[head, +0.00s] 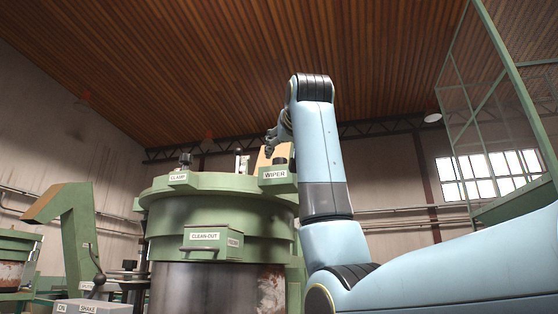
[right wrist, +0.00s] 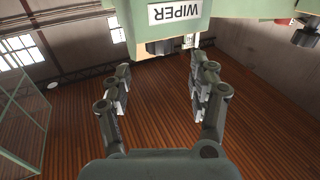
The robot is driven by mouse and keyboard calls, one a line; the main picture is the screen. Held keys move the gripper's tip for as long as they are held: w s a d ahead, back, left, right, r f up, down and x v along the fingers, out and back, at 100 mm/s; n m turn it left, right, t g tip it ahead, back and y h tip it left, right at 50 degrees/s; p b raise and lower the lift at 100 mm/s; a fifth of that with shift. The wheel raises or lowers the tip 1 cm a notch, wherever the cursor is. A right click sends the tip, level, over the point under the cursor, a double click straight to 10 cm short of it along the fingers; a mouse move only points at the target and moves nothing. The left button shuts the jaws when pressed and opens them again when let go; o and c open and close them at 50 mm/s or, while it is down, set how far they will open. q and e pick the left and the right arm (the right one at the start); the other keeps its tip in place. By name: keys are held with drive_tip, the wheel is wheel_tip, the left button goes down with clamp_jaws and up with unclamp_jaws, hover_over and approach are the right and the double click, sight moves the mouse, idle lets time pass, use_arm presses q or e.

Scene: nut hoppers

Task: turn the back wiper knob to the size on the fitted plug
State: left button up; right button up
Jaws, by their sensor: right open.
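The green hopper (head: 165,215) stands left of my right arm, with a white WIPER label (head: 275,174) on a bracket at its top right. A dark knob (head: 280,161) shows just above that label; its setting cannot be read. My right gripper (head: 273,142) is above the bracket, partly hidden by my own arm. In the right wrist view the gripper (right wrist: 160,66) is open and empty, its fingers spread below the WIPER label (right wrist: 173,13). A dark and pale part (right wrist: 160,47) of the bracket shows between the fingertips. No plug size is readable. My left gripper is out of view.
A CLAMP label (head: 178,177) and black knob (head: 185,158) are at the hopper's top left. A CLEAN-OUT box (head: 213,250) projects from its front. A grey SHAKE box (head: 95,307) with a lever is at lower left. A green mesh frame (head: 505,60) stands at right.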

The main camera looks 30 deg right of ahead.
sight(281, 159)
drive_tip(key=p+x, duration=0.2)
drive_tip(key=x, duration=0.5)
drive_tip(key=shift+w+d+p, duration=0.1)
drive_tip(key=shift+p, duration=0.25)
drive_tip(key=shift+w+d+f, duration=0.1)
drive_tip(key=shift+w+d, duration=0.15)
drive_tip(key=shift+w, duration=0.35)
